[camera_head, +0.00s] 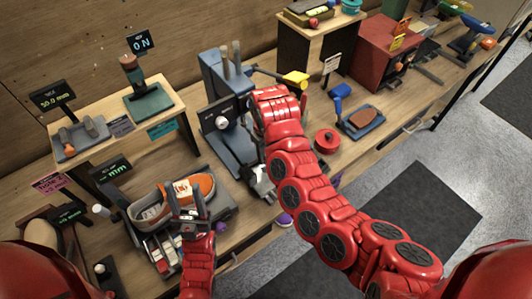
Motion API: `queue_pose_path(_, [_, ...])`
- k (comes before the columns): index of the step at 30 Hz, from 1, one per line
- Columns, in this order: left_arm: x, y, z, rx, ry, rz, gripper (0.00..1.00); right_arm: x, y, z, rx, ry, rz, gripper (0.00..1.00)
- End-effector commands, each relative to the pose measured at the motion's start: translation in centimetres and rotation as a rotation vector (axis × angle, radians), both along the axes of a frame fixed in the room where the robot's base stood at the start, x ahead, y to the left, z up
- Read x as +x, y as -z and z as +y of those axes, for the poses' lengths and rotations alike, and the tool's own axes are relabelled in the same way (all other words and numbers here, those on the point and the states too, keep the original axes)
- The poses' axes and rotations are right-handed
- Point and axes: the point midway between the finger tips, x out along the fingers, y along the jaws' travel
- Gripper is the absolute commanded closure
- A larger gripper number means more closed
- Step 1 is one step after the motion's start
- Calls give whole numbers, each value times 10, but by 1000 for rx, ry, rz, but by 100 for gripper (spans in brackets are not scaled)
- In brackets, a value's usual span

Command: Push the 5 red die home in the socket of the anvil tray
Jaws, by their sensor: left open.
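My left gripper (188,205) is open, its dark fingers pointing up over the near part of a grey tray (226,212) at lower left. The socket is not made out. My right gripper (262,183) is low beside the blue-grey press, partly hidden by my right arm; its jaw state is unclear.
The press (222,72) with a yellow-ended lever (295,78) stands mid-bench. A round red knobbed piece (326,140) and a blue tray with a brown sole (362,119) lie right of my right arm. A wooden shelf (90,121) stands behind the left tray.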

Motion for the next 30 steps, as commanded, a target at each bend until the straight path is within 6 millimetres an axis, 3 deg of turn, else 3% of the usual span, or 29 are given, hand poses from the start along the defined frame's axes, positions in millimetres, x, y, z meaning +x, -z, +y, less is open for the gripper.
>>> queue_pose_path(30, [0, 9, 0, 0, 0, 0, 50, 0, 24, 0, 0, -1, 0, 100])
